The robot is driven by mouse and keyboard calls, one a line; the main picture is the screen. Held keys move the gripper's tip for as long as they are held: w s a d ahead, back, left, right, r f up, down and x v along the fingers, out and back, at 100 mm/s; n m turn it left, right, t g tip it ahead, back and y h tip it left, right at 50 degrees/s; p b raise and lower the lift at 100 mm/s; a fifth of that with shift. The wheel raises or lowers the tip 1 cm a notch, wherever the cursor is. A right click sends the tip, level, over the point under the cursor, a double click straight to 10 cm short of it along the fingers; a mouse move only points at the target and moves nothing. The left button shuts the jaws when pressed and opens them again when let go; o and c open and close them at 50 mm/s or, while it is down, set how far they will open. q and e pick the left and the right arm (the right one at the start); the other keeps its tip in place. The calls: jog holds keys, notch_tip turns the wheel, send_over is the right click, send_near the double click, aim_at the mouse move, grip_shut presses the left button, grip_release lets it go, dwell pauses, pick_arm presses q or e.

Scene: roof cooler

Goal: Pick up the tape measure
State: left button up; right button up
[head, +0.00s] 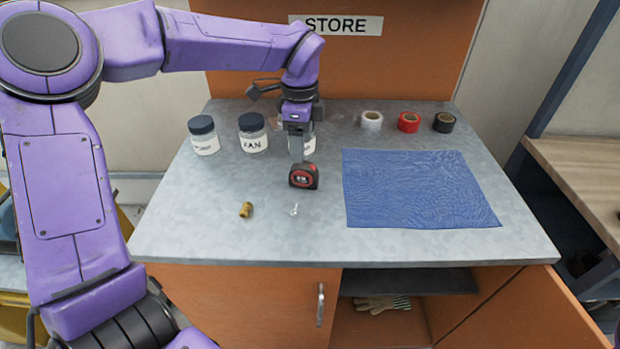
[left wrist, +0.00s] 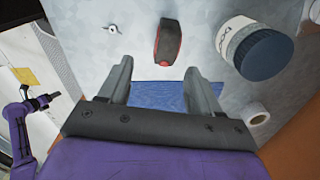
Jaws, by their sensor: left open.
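The black and red tape measure (head: 304,177) stands on the grey counter in front of the jars. In the left wrist view the tape measure (left wrist: 168,43) lies ahead of the fingertips, roughly in line with the gap between them. My left gripper (head: 297,155) points down at the tape measure in the head view, overlapping its top edge. In the left wrist view the left gripper (left wrist: 158,72) has its fingers spread with nothing held between them. Whether a finger touches the tape measure cannot be told. What looks like my right arm shows small in the left wrist view, its gripper (left wrist: 48,98) unclear.
Labelled jars (head: 253,135) stand at the back left, one partly hidden behind my left gripper. White, red (head: 408,122) and black tape rolls sit at the back right. A blue mat (head: 415,190) covers the right side. A brass fitting (head: 246,210) and wing nut (head: 294,210) lie in front.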

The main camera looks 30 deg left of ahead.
aim_at(302, 174)
pick_arm(q)
jog(key=f, duration=0.5)
jog(key=shift+w+f+p, duration=0.25)
jog(key=shift+w+p, duration=0.05)
jog(key=shift+p, duration=0.1)
jog(key=shift+a+f, duration=0.15)
jog(key=shift+f, duration=0.25)
jog(key=f, duration=0.1)
jog(key=f+p, duration=0.1)
jog(key=f, duration=0.2)
jog(key=shift+w+a+f, duration=0.2)
jog(key=shift+w+f, duration=0.05)
jog(key=shift+f, duration=0.1)
